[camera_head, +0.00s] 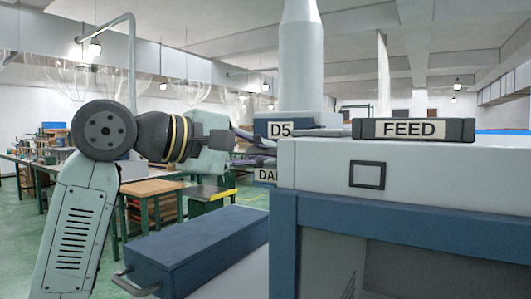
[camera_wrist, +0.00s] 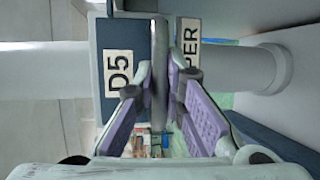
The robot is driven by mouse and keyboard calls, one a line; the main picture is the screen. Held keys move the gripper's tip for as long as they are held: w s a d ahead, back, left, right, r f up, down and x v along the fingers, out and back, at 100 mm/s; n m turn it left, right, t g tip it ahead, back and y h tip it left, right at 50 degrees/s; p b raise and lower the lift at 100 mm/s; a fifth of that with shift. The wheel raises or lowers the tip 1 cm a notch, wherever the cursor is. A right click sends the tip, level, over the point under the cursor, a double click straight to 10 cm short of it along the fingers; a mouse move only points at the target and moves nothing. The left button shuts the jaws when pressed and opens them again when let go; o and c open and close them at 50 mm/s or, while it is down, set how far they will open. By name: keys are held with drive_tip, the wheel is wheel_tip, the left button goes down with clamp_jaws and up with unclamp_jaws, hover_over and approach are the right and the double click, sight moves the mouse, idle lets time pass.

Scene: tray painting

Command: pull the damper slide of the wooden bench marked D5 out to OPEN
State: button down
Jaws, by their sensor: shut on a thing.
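The D5 label (camera_head: 279,129) is on a dark blue housing below a pale vertical duct (camera_head: 300,60). It also shows sideways in the wrist view (camera_wrist: 119,83). A DAMPER label (camera_head: 265,175) sits below it, partly hidden in both views. My gripper (camera_head: 268,148) is in front of this housing. In the wrist view its purple-padded fingers (camera_wrist: 158,95) are shut on a dark grey bar (camera_wrist: 158,50), which appears to be the damper slide's handle. The bar lies between the two labels. How far the slide is out cannot be told, and no OPEN mark is readable.
A grey and blue cabinet (camera_head: 400,175) with a FEED plate (camera_head: 412,129) stands close at the right and hides part of the housing. A blue box (camera_head: 200,245) with a handle is at the lower front. Wooden tables (camera_head: 150,187) stand on the green floor behind my arm.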

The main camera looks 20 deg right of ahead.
drive_tip(key=shift+a, duration=0.1)
drive_tip(key=s+a, duration=0.5)
drive_tip(key=a, duration=0.1)
drive_tip(key=shift+a, duration=0.15)
drive_tip(key=c, duration=2.1)
unclamp_jaws()
drive_tip(key=shift+o, duration=0.9)
drive_tip(key=shift+s+a, duration=0.1)
drive_tip(key=shift+a, duration=0.1)
drive_tip(key=shift+o, duration=1.3)
drive_tip(key=shift+d, duration=0.1)
